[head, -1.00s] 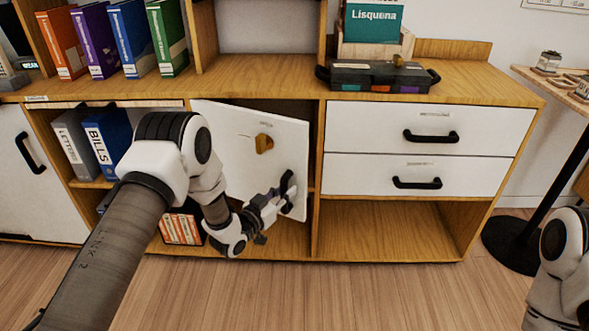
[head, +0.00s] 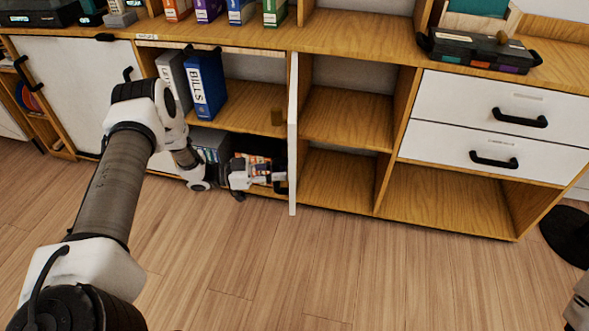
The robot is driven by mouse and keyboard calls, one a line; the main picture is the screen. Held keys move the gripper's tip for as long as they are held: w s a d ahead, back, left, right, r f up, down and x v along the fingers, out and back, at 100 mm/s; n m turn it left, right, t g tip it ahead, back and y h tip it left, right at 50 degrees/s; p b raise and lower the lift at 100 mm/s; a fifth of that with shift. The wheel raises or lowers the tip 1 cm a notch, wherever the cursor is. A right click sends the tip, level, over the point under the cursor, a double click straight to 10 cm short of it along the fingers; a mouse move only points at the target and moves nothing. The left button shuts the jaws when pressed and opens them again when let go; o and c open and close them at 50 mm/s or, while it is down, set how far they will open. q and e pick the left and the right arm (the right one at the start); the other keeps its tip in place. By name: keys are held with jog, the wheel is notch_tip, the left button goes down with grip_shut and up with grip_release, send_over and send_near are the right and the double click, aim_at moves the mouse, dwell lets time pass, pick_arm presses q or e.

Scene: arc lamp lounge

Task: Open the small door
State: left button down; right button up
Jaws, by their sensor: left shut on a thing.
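The small white door (head: 293,140) shows almost edge-on in the head view, standing out from the cabinet front at about a right angle. Its front face is turned left. My right gripper is out of the picture.
Left of the door, an open bay holds a blue binder (head: 207,85), a grey binder (head: 173,82) and lower items. Two white drawers (head: 500,110) with black handles are at right. A black case (head: 480,50) lies on top. The wooden floor (head: 270,265) in front is clear.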

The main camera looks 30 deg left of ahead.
pick_arm(q)
jog(key=s+a, duration=0.2)
jog(key=a, duration=0.5)
jog(key=shift+a+f, duration=0.15)
jog(key=shift+a, duration=0.15)
jog(key=c, duration=1)
grip_release()
jog(key=v, duration=1.2)
